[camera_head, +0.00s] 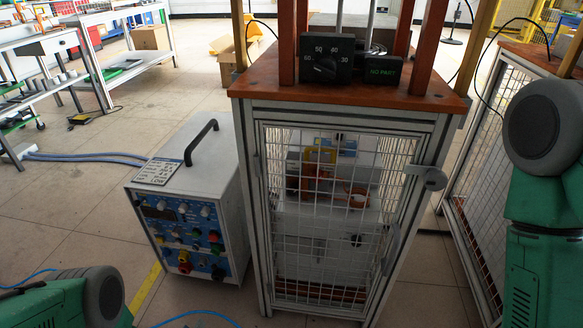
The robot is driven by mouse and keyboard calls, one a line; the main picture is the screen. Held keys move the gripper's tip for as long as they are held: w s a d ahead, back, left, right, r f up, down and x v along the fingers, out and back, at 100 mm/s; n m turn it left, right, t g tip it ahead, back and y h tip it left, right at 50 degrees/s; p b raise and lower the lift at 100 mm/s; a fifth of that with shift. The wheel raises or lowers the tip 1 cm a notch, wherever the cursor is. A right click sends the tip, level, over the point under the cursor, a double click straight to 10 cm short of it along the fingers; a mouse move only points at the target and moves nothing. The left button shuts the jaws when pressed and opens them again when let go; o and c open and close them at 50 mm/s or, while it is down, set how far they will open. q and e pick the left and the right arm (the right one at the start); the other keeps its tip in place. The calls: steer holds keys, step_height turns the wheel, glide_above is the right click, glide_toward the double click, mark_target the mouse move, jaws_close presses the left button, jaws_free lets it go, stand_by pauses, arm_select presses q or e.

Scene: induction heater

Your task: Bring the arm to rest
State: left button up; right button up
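Part of my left arm (70,300) shows at the lower left corner, green with a dark grey joint cap. Part of my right arm (545,215) stands at the right edge, green with a large round grey cap. Neither gripper is in the picture. The induction heater stand (250,150) is in the middle, with a wooden top and a mesh door on its front. On its top are a black dial box (327,58) and a small dark box reading "NO PART" (382,71). Neither arm visibly touches the stand.
A white power unit (190,200) with a black handle, knobs and buttons stands on the floor left of the stand. Blue hoses (85,156) run behind it. Another mesh cabinet (485,140) is at the right. Workbenches (130,58) stand at the back left. The left floor is mostly open.

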arm_select(q)
steer(key=s+d+r+m+g, duration=0.5)
steer(key=s+r+m+g, duration=0.15)
steer(key=s+g, duration=0.3)
steer(key=s+a+r+m+g+y, duration=0.25)
steer(key=s+r+g, duration=0.25)
steer(key=s+r, duration=0.45)
step_height(320, 180, up, 18)
steer(key=n+p, duration=0.1)
steer(key=p, duration=1.7)
steer(key=shift+s+a+f+h, duration=0.2)
steer(key=shift+s+a+h, duration=0.25)
arm_select(e)
step_height(320, 180, up, 18)
arm_select(q)
steer(key=shift+w+g, duration=0.1)
steer(key=shift+g, duration=0.15)
steer(key=c, duration=0.4)
arm_select(e)
steer(key=shift+c, duration=0.7)
arm_select(q)
steer(key=shift+o, duration=0.2)
steer(key=shift+d+f, duration=0.15)
arm_select(e)
steer(key=shift+d+r, duration=0.1)
steer(key=shift+d, duration=0.05)
